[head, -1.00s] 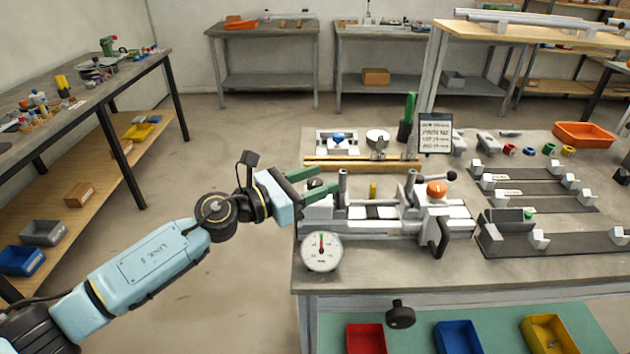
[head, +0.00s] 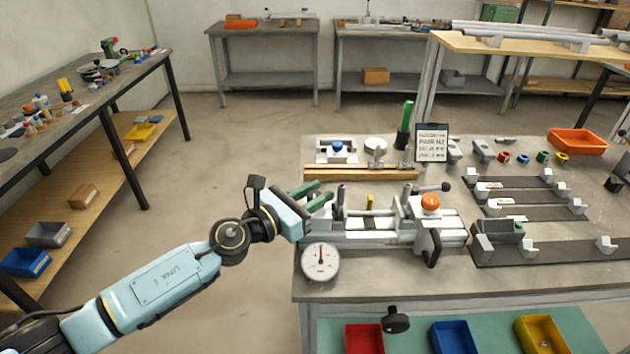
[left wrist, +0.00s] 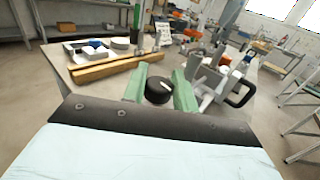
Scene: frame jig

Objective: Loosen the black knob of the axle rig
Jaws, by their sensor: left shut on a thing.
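The axle rig (head: 380,235) is a pale grey metal fixture with upright posts, an orange ball knob (head: 430,203) and a dial gauge (head: 321,262) at its left end. My left gripper (head: 322,197) reaches in from the left with green fingers over the rig's left end. In the left wrist view its fingers (left wrist: 159,92) are shut on the black knob (left wrist: 159,91), one on each side. A white mark shows on the knob's top. In the head view the fingers mostly hide the knob. My right gripper is not in view.
A wooden bar (head: 360,172) lies behind the rig, with a small sign (head: 432,142) nearby. Dark rails with grey blocks (head: 545,250) lie to the right. Another black knob (head: 396,320) shows below the bench's front edge. Red, blue and yellow bins (head: 541,336) sit lower down.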

